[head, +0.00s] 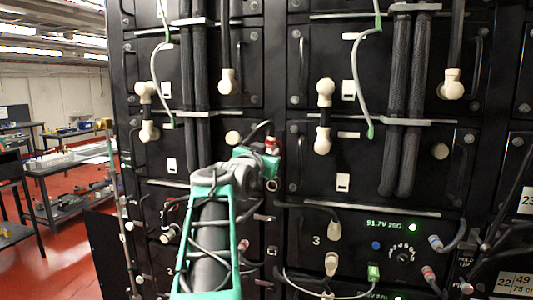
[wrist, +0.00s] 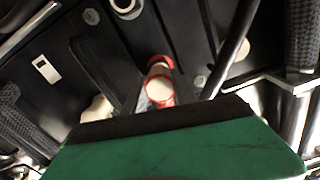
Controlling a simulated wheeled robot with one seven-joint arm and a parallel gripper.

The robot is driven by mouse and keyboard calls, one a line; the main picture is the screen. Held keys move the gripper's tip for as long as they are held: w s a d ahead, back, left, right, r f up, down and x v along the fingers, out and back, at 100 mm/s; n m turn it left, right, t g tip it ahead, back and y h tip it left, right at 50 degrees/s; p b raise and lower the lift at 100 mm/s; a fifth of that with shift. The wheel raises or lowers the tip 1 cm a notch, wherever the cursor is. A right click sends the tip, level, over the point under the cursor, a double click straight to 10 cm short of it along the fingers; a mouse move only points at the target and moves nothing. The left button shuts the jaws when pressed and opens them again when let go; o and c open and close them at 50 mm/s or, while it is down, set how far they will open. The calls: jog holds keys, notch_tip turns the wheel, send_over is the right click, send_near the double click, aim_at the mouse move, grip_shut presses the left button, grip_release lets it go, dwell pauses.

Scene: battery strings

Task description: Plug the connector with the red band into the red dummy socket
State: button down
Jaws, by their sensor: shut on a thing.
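The connector with the red band (head: 272,146) shows as a small red and pale piece at the end of my green gripper (head: 262,158) in the head view. In the wrist view the pale connector (wrist: 160,88) stands up beyond the dark pad of my green finger (wrist: 180,135), with red around its near end and more red at its far end. My gripper is shut on it. I cannot tell whether the farther red is part of the connector or the red dummy socket. The lower part of the connector is hidden behind the finger.
Black battery panels with handles fill the view. Pale connectors (head: 324,92) and thick dark cables (head: 398,100) stand out from them on both sides. A lit panel (head: 385,223) is at lower right. The aisle with a red floor (head: 60,250) is open at left.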

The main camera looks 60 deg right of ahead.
jog(key=shift+d+r, duration=0.1)
jog(key=shift+d, duration=0.65)
jog(key=c, duration=0.9)
grip_release()
jog(key=shift+w, duration=0.1)
jog(key=shift+a, duration=0.15)
jog(key=a, duration=0.2)
jog(key=s+a+b, duration=0.1)
jog(key=a, duration=0.2)
jog(key=a+b, duration=0.1)
jog(key=a, duration=0.1)
jog(key=shift+s+a, duration=0.15)
jog(key=shift+a, duration=0.15)
